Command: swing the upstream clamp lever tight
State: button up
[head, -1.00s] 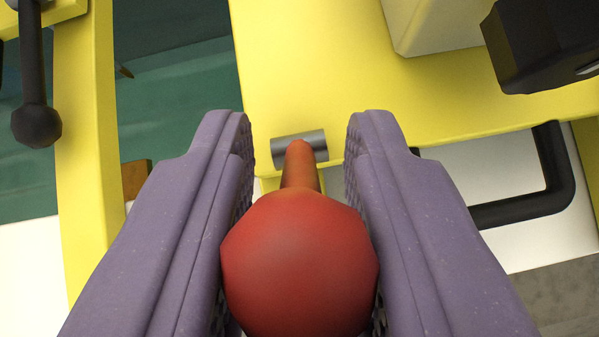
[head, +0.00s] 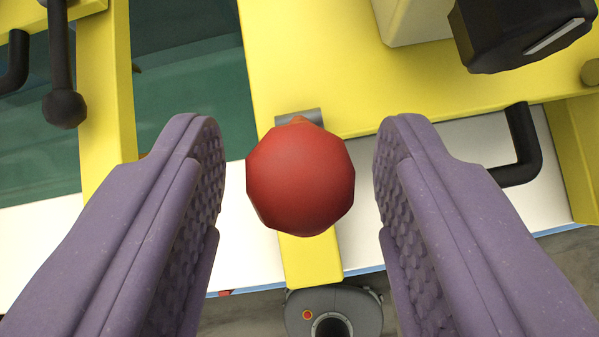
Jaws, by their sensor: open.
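The clamp lever has a red faceted ball knob (head: 300,178) that faces the camera and hides most of its arm. Its grey pivot pin (head: 297,116) shows just above the knob, at the edge of the yellow frame. My gripper (head: 299,150) is open, with one purple finger on each side of the knob. There is a clear gap between the knob and both fingers, so nothing is held. A second lever with a black ball knob (head: 64,108) hangs on the yellow bar at the upper left. The frames do not tell which lever is upstream.
The yellow frame (head: 330,60) carries a large black knob (head: 520,32) with a white mark at the upper right. A black bent handle (head: 524,145) sticks out right of my gripper. Dark green glass or water (head: 190,85) shows at left. A grey round part (head: 333,310) lies below.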

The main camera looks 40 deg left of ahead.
jog(key=v, duration=0.5)
jog(key=shift+s+b, duration=0.15)
jog(key=shift+b, duration=0.15)
